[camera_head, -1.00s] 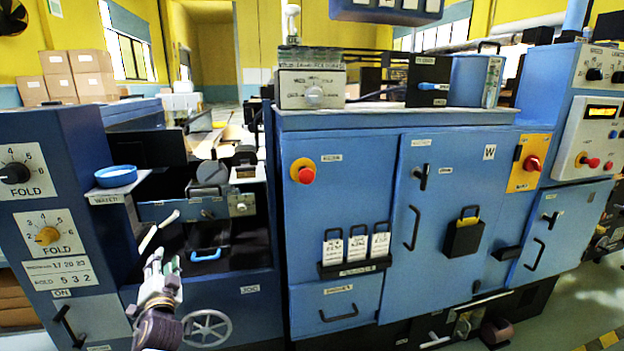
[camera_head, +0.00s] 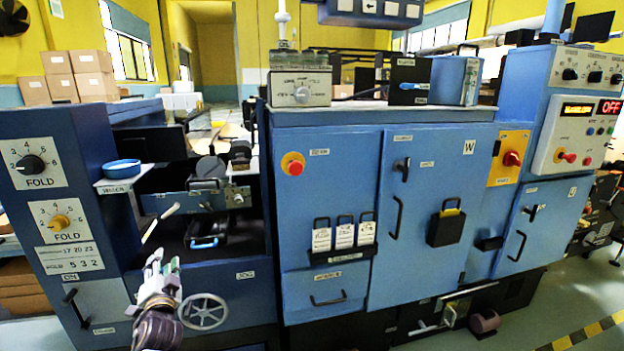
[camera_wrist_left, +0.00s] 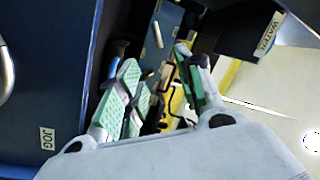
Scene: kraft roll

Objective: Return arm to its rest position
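My left gripper (camera_head: 162,267) is at the lower left of the head view, in front of the blue machine (camera_head: 330,160), just below its dark open bay and left of the handwheel (camera_head: 203,311). In the left wrist view the gripper (camera_wrist_left: 158,72) shows two green-padded fingers spread apart. Nothing is seen held between them; the dark bay and a thin rod lie beyond. Most of my left arm is below the picture edge. My right gripper is in neither view.
A shelf with a blue dish (camera_head: 122,169) juts out above and left of the gripper. Open floor (camera_head: 570,300) lies at the far right.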

